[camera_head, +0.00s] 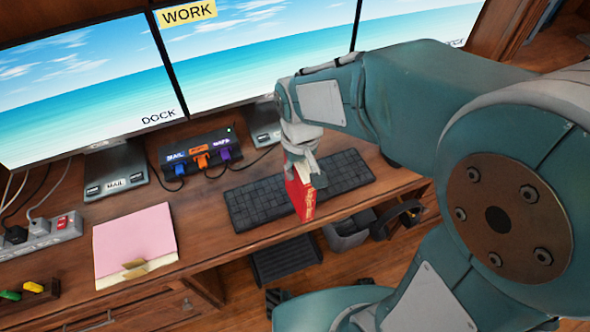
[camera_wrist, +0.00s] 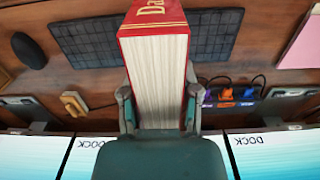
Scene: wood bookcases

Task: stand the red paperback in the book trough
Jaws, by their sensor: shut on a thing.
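The red paperback (camera_head: 303,197) hangs upright from my gripper (camera_head: 301,163), over the front of the keyboard near the desk's front edge. In the wrist view the red paperback (camera_wrist: 159,75) shows its white page block and a red edge with gold lettering. The two fingers of my gripper (camera_wrist: 158,100) close on its opposite sides. I cannot tell whether the book's lower end touches anything. I cannot pick out the book trough for certain in either view.
The black keyboard (camera_head: 250,206) lies behind and beside the book. A pink pad (camera_head: 134,243) lies on the desk at left, with a cabled hub (camera_head: 200,150) behind. Monitors (camera_head: 85,85) line the back. A grey open box (camera_head: 350,234) sits below the desk's front edge.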

